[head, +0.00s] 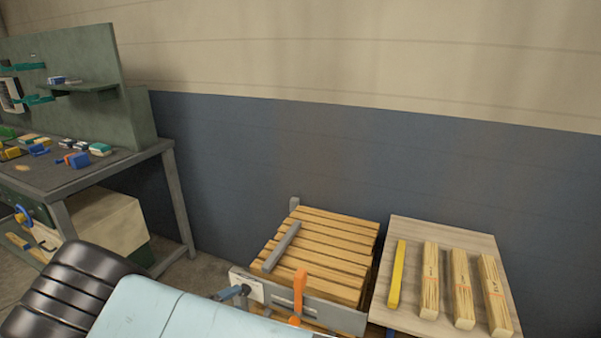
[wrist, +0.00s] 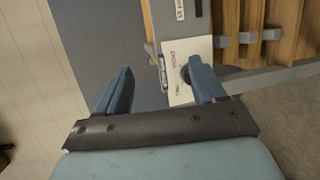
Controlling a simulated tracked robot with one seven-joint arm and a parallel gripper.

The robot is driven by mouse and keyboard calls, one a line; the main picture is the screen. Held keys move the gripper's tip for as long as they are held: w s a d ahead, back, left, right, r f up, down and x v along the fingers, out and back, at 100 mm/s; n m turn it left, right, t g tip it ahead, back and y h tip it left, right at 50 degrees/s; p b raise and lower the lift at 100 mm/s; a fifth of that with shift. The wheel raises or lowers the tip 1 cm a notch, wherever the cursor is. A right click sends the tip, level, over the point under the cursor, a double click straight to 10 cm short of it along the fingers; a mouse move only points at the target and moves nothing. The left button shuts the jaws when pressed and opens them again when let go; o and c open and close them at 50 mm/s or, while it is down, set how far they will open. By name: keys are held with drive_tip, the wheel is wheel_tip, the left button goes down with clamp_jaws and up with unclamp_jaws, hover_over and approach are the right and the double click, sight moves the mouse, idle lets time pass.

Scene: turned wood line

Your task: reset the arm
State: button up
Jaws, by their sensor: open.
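My gripper (wrist: 158,77) is open and empty in the wrist view, its two blue fingers spread apart. Its right finger overlaps a white paper label (wrist: 187,68) with dark writing. Whether it touches the label cannot be told. In the head view, only a bit of my gripper (head: 234,292) shows past my pale blue arm, beside the front left corner of a slatted wooden stack (head: 325,238). The rest of my gripper is hidden behind the arm.
The stack has a grey front rail (head: 340,315) and an orange handle (head: 299,288). A board (head: 440,232) at right bears a yellow bar (head: 397,275) and several wood blanks (head: 463,290). A workbench (head: 120,167) with small colourful items stands at left. A wall closes the back.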

drive_tip(key=w+d+r+m+g+y, duration=0.2)
drive_tip(key=d+r+m+g, duration=0.3)
drive_tip(key=d+r, duration=0.9)
drive_tip(key=w+d+r+m+g+y, duration=0.25)
drive_tip(key=d+r+g, duration=0.35)
drive_tip(key=d+r, duration=0.85)
drive_tip(key=s+d+r+m+t+y, duration=0.15)
drive_tip(key=s+d+r+y, duration=0.25)
drive_tip(key=s+d+r, duration=0.7)
drive_tip(key=s+d+r+m+t, duration=0.1)
drive_tip(key=s+d+r, duration=0.1)
drive_tip(key=s, duration=0.3)
drive_tip(key=s+d+r+m+t+y, duration=0.1)
drive_tip(key=s+d+r+t, duration=0.1)
drive_tip(key=s+r, duration=0.2)
drive_tip(key=shift+s+d+r, duration=0.15)
drive_tip(key=shift+s+r, duration=0.1)
drive_tip(key=shift+s, duration=0.6)
